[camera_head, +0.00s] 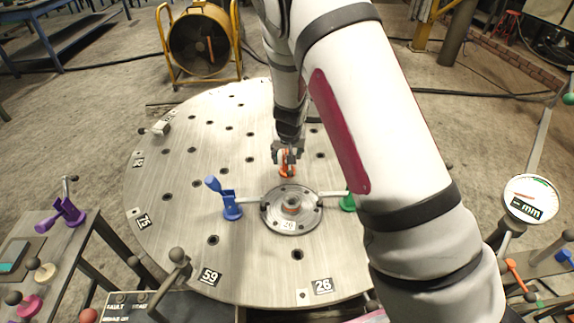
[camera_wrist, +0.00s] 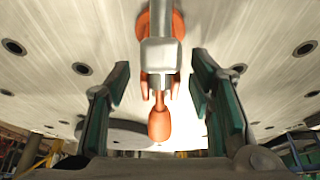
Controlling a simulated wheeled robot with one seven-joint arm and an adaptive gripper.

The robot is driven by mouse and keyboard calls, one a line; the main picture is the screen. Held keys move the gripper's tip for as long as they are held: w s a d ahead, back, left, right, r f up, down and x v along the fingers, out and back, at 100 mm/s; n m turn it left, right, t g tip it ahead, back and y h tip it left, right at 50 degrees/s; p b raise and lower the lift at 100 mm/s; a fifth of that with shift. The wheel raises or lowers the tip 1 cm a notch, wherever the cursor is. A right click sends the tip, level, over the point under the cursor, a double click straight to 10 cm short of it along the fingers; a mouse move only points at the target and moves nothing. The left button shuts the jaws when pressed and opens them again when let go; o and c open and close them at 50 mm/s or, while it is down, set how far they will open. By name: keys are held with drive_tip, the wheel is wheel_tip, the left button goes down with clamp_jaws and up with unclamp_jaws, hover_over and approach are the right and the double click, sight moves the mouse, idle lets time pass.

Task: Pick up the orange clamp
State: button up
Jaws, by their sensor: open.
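The orange clamp (camera_head: 287,172) stands on the round metal table (camera_head: 190,150), just behind the central hub. In the wrist view the orange clamp (camera_wrist: 160,122) shows its handle, a grey metal part and its round orange base. My gripper (camera_head: 288,150) is above and around the clamp in the head view, partly covering it. In the wrist view my gripper (camera_wrist: 163,100) has its two green-padded fingers apart, one on each side of the clamp's handle. A gap shows between each finger and the clamp.
A blue clamp (camera_head: 229,204) stands left of the metal hub (camera_head: 291,211). A green clamp (camera_head: 348,202) is right of it, partly hidden by my arm. A side table at left holds a purple clamp (camera_head: 66,211). A yellow-framed fan (camera_head: 199,45) stands behind.

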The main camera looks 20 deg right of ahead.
drive_tip(key=shift+c, duration=0.5)
clamp_jaws()
drive_tip(key=shift+r, duration=0.1)
wheel_tip(320, 180, up, 10)
drive_tip(key=shift+p, duration=0.6)
